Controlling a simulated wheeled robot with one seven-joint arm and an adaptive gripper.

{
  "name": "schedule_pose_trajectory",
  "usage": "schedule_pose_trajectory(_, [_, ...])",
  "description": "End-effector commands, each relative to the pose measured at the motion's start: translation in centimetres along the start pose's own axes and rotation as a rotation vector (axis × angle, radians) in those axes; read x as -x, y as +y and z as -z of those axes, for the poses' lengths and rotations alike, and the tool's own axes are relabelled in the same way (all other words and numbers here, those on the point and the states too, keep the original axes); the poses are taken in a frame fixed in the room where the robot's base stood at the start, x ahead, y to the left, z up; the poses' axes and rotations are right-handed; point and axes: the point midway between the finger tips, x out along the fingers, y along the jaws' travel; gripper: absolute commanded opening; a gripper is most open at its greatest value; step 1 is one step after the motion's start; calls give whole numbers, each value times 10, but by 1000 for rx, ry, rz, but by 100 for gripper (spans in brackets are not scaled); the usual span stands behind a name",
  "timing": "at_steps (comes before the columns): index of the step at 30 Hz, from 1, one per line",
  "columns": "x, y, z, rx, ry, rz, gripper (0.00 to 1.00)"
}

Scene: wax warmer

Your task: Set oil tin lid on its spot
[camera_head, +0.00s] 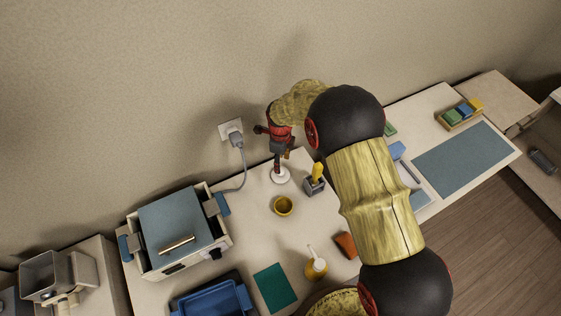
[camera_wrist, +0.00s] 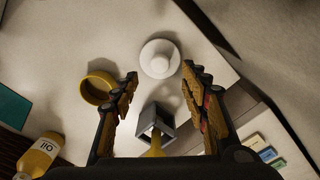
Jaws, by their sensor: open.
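A white round piece with a raised knob, which looks like the lid, lies on the table under my gripper (camera_head: 278,160). It shows at the top middle of the wrist view (camera_wrist: 160,58) and partly below the gripper in the head view (camera_head: 281,176). In the wrist view my gripper (camera_wrist: 160,80) is open and empty, its fingertips apart on either side below the white piece. A yellow oil bottle (camera_wrist: 41,154) with a white nozzle stands at lower left; the head view shows it near the front (camera_head: 316,268). I cannot tell which place is the lid's spot.
A yellow round cup or ring (camera_wrist: 97,88) lies left of my gripper. A grey holder (camera_wrist: 158,122) with a yellow-handled item stands between the fingers' lower parts. In the head view, a wax warmer (camera_head: 177,228) stands left and a green mat (camera_head: 275,286) lies in front.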

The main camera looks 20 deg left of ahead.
Motion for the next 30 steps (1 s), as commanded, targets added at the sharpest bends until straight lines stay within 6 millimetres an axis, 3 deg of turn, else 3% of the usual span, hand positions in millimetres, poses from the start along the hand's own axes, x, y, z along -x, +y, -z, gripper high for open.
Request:
schedule_pose_trajectory(23, [17, 0, 0, 0, 0, 0, 45])
schedule_pose_trajectory(30, [54, -1, -1, 0, -2, 3, 45])
